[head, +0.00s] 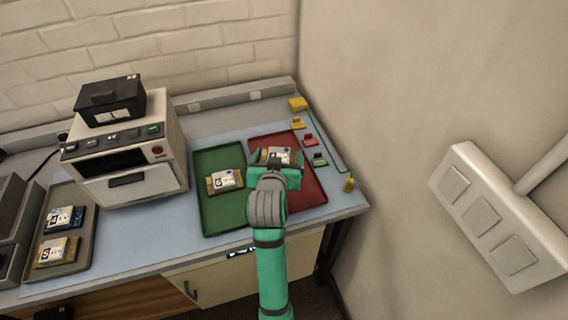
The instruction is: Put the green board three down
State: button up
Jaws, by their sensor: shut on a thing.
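My gripper (274,163) is over the red tray (311,191), its two teal fingers on either side of a board (279,153). It is shut on this board, which has a pale label and a small blue mark. The board's number is not readable and the gripper hides part of it. I cannot tell whether the board touches the tray or is held just above it. Another board, marked 6 (228,180), lies in the green tray (220,214) to the left. No board clearly showing a 3 is in view.
A grey tray (78,260) at the left holds a blue board 4 (64,218) and a yellowish board 5 (57,252). A white oven-like machine (130,175) carries a black box (110,101). Small yellow, red and green items line the right edge, beside a wall.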

aim_at(283, 157)
jog(key=w+f, duration=0.1)
jog(key=w+d+f, duration=0.1)
jog(key=f, duration=0.1)
jog(key=shift+w+d, duration=0.1)
jog(key=shift+d, duration=0.05)
jog(key=shift+w+f, duration=0.15)
jog(key=shift+f, duration=0.75)
jog(key=shift+w+f, duration=0.1)
jog(key=shift+f, duration=0.8)
jog(key=o, duration=0.8)
jog(key=shift+f, duration=0.1)
jog(key=shift+s, duration=0.1)
jog(key=v, duration=1.2)
